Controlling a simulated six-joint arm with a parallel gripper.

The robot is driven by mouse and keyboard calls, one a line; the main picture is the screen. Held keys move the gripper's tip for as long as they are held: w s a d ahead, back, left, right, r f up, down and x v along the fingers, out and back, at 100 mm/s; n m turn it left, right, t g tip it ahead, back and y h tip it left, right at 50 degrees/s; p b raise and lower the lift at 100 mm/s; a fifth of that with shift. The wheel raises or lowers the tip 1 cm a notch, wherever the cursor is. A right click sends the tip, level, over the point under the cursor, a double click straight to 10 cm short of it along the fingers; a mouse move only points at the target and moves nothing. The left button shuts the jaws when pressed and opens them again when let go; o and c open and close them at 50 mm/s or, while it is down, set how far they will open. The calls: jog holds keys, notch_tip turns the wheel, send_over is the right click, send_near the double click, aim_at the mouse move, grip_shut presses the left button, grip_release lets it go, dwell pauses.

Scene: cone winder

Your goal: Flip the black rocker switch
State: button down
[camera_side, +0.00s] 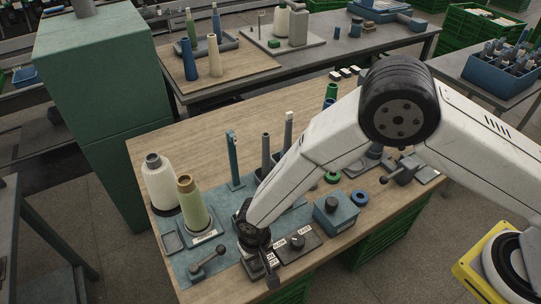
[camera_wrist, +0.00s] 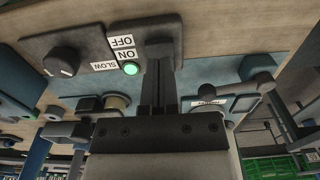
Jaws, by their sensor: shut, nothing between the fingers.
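The black rocker switch cannot be made out apart from my dark fingers. ON and OFF labels lie just left of the fingertips in the wrist view, on a dark control panel (camera_wrist: 92,38). The panel also shows in the side view (camera_side: 312,243). My gripper (camera_wrist: 158,48) is shut and empty, its fingertips at the panel beside these labels. In the side view my gripper (camera_side: 270,274) points down at the panel's left end, near the table's front edge. I cannot tell whether it touches the switch. A lamp (camera_wrist: 130,69) beside the ON label is lit green.
A round knob (camera_side: 297,242) stands on the panel, right of my gripper. A lever (camera_side: 208,262) is to the left, with a green yarn cone (camera_side: 193,205) and a white cone (camera_side: 159,184) behind it. A blue-grey box (camera_side: 336,211) stands to the right.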

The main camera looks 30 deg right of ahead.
jog(key=shift+f, duration=0.95)
dwell(0.9)
jog(key=shift+r, duration=3.5)
jog(key=shift+w+d+r, duration=0.1)
jog(key=shift+d+r, duration=0.1)
jog(key=d+r+t, duration=0.1)
jog(key=d+r, duration=0.4)
jog(key=d, duration=0.3)
jog(key=s+d+r, duration=0.1)
jog(key=d+r, duration=0.4)
jog(key=d, duration=0.3)
jog(key=d+r+t, duration=0.1)
jog(key=d+r, duration=0.3)
jog(key=d, duration=0.4)
jog(key=s+d+r, duration=0.2)
jog(key=s+d, duration=0.4)
jog(key=shift+d+r+t, duration=0.3)
jog(key=shift+d, duration=0.1)
